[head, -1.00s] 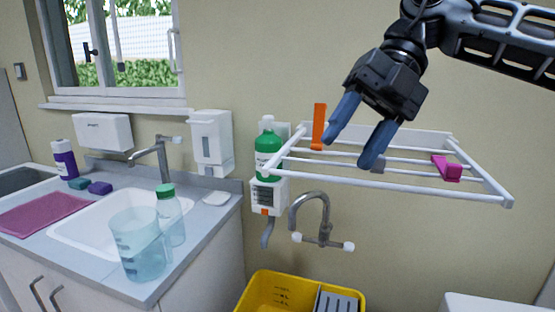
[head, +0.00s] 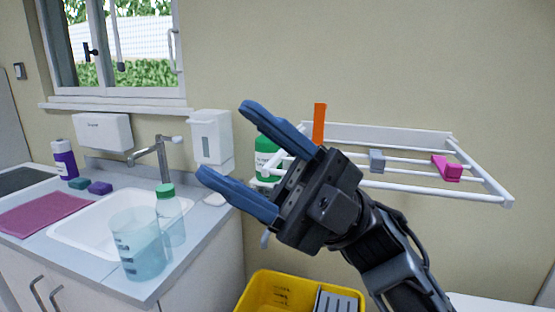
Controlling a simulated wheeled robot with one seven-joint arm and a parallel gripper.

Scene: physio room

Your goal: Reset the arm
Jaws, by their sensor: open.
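My gripper (head: 236,150) is open and empty, with its two blue fingers spread and pointing up and left. It is in the middle of the head view, in front of the left part of the white wall rack (head: 480,193). My gripper and arm hide part of the rack, most of the green bottle (head: 265,147), and the wall tap below the rack. The arm comes in from the bottom right.
The counter on the left holds a sink (head: 75,237), a clear jug (head: 138,245), a green-capped bottle (head: 169,218) and a purple-labelled bottle (head: 64,160). An orange clip (head: 319,124), a grey clip (head: 377,161) and a pink clip (head: 446,169) sit on the rack. A yellow bucket (head: 262,290) stands below.

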